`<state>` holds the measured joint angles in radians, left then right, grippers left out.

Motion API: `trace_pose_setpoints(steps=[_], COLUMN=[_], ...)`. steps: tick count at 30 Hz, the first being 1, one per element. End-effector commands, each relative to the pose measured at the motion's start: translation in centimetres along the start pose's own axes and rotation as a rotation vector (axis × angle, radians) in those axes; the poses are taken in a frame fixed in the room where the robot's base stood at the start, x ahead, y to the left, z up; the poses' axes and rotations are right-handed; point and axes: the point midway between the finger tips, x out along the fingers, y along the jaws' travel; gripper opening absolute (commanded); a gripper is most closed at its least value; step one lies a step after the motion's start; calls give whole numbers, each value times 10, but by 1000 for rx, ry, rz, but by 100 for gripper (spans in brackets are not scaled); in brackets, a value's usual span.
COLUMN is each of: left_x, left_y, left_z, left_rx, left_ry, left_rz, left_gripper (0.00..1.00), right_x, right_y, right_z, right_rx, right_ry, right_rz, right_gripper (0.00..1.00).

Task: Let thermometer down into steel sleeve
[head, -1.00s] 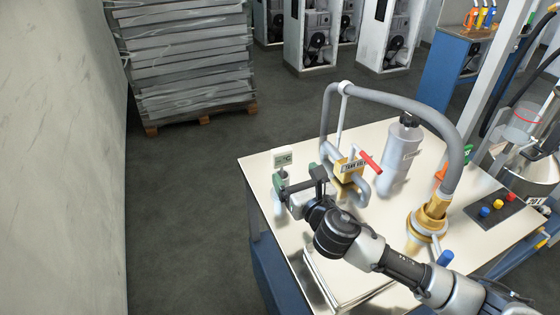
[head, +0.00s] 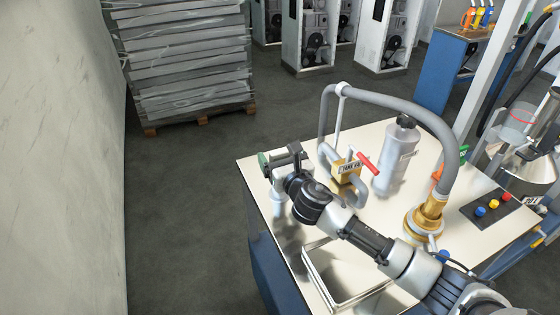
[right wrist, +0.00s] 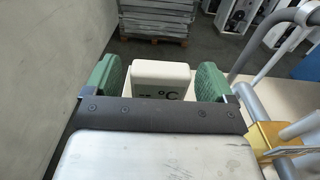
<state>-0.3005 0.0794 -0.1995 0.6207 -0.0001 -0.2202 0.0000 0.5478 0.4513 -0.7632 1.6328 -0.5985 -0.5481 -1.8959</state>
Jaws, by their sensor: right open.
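The thermometer (right wrist: 162,80) shows in the right wrist view as a white box head with a dark °C mark. It is between the two green finger pads of my right gripper (right wrist: 160,84), with a visible gap on each side. In the head view my right gripper (head: 281,159) is open at the table's far left corner and hides the thermometer's head. A pale metallic upright piece (head: 278,204) shows below the gripper. I cannot tell whether it is the steel sleeve, and the thermometer's lower end is hidden. My left gripper is out of view.
A grey bottle (head: 397,155), a brass fitting (head: 426,220) with a hose, and an open metal tray (head: 318,274) share the cream table (head: 256,172).

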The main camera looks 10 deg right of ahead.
Motion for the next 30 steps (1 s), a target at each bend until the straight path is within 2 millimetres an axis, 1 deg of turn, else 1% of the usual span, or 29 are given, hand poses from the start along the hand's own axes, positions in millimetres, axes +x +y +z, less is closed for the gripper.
trace_pose_setpoints(steps=[1,11,17,20,23,30], left_x=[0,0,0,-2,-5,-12], left_y=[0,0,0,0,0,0], left_z=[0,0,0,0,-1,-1], left_rx=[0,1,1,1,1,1], left_ry=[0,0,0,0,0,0], left_rz=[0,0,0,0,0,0], left_gripper=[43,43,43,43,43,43], right_x=[0,0,0,0,0,0], right_y=[0,0,0,0,-1,0], right_z=[0,0,0,6,22,71], right_rx=[0,0,0,0,-1,-2], right_ry=[0,0,0,-2,-5,-5], right_rz=[0,0,0,0,0,1], right_gripper=[82,32,31,31,31,31])
